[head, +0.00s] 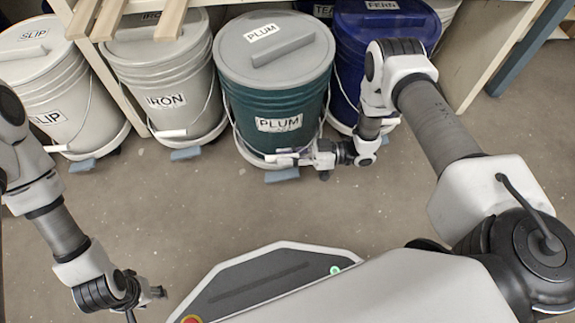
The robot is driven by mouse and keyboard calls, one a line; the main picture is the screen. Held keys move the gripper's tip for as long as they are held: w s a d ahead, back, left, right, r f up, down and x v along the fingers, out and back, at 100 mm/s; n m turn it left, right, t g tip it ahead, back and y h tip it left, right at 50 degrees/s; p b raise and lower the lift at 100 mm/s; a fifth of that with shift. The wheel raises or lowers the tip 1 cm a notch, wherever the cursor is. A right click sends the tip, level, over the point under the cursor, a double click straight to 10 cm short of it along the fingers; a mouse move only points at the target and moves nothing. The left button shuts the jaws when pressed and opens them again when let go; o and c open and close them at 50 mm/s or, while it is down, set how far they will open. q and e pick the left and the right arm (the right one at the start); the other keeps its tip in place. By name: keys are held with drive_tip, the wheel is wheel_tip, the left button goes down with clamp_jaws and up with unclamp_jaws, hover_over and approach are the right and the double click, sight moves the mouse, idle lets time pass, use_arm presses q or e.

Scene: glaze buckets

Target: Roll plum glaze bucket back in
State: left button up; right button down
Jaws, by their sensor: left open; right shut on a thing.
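The plum glaze bucket (272,100) is dark teal with a grey lid and PLUM labels on its lid and side. It stands upright on a low dolly (282,175) with a grey block at its front. Its wire handle hangs down in front with a pale grip (286,159). My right gripper (300,159) is shut on the handle grip at the bucket's lower front. My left gripper (150,296) is open and empty, low over the floor at the lower left, well apart from the buckets.
The iron bucket (165,85) stands left of plum, and the slip bucket (58,100) further left. The blue fern bucket (378,30) stands close on the right. Wooden slats (170,18) and a shelf post (500,60) lie above and right. The floor (190,215) in front is clear.

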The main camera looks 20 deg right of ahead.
drive_tip(key=shift+w+d, duration=0.2)
drive_tip(key=shift+w, duration=0.7)
drive_tip(key=c, duration=1.1)
unclamp_jaws()
drive_tip(key=shift+d, duration=0.1)
drive_tip(key=v, duration=1.2)
